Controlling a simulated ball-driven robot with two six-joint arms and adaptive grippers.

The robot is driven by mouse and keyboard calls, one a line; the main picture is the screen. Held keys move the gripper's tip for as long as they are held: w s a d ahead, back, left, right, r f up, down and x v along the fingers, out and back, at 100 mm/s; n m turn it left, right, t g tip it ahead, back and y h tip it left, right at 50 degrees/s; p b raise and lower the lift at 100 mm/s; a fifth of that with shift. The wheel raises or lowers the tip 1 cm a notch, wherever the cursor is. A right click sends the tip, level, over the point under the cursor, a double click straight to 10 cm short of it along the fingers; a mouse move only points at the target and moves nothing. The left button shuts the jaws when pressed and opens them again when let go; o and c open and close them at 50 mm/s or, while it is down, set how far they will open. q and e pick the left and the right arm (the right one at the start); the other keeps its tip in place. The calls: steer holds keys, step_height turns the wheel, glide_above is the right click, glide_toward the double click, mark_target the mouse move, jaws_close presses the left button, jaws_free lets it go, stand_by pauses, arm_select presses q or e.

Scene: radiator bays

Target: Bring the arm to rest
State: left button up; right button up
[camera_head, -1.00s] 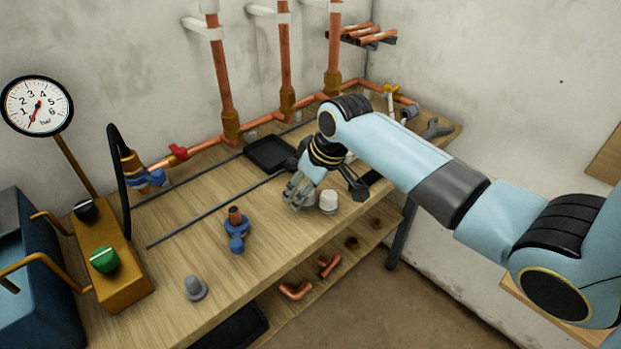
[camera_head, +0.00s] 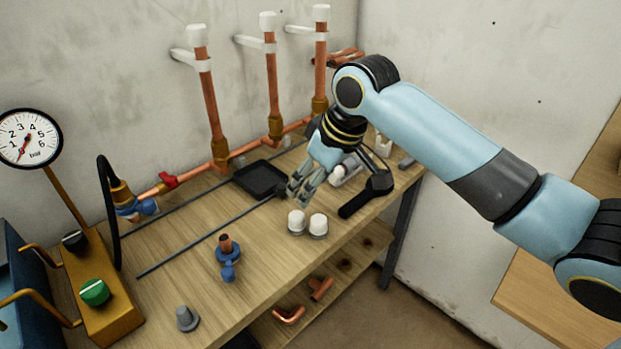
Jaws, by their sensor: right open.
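My right arm (camera_head: 430,120) reaches in from the right over the workbench (camera_head: 185,270). Its gripper (camera_head: 296,198) points down and is open, with nothing seen between its fingers. It is above the bench, just behind two white caps (camera_head: 297,222) (camera_head: 318,225) that stand side by side near the front edge. I cannot tell the exact gap between the fingers and the caps. My left gripper is not in view.
A black tray (camera_head: 262,180) and a dark-handled tool (camera_head: 366,194) lie near the gripper. Copper pipes (camera_head: 211,110) rise along the back wall.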

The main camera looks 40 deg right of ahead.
steer(key=s+a+r+m+h, duration=0.1)
steer(key=s+a, duration=0.2)
steer(key=s, duration=0.8)
steer(key=s+a+h, duration=0.1)
steer(key=s+a, duration=0.1)
steer(key=s, duration=0.8)
step_height(320, 180, down, 30)
steer(key=s+d+f+g+b, duration=0.1)
steer(key=d+g+b, duration=0.1)
steer(key=b, duration=0.4)
steer(key=s+d+f+m+g+b, duration=0.1)
steer(key=s+f+b, duration=0.4)
steer(key=s+f, duration=1.4)
step_height(320, 180, down, 3)
steer(key=shift+s+d+f+g, duration=0.2)
steer(key=shift+s+g, duration=0.05)
steer(key=shift+g, duration=0.05)
